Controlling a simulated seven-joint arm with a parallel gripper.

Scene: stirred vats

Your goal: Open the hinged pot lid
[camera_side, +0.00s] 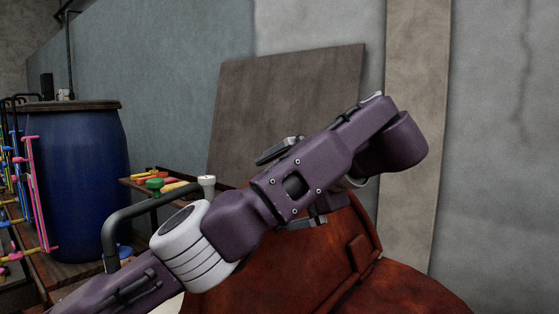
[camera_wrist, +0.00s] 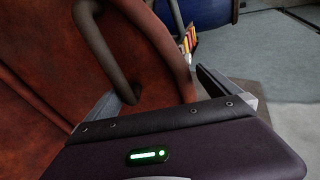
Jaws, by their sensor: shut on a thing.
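The reddish-brown pot (camera_side: 400,288) stands at the lower right of the side view, partly behind my arm. Its lid seems to be the tilted reddish-brown panel (camera_side: 335,240) under my wrist, but the hinge cannot be made out. In the wrist view the lid (camera_wrist: 45,60) fills the left side, with a dark looped bar (camera_wrist: 98,45) in front of it.
A blue barrel (camera_side: 70,180) stands at the far left. Pink, blue and yellow pipes (camera_side: 32,185) are beside it. A table (camera_side: 150,184) with coloured items and a dark curved pipe (camera_side: 125,212) lie left of my arm. A brown board (camera_side: 285,100) leans on the wall behind.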

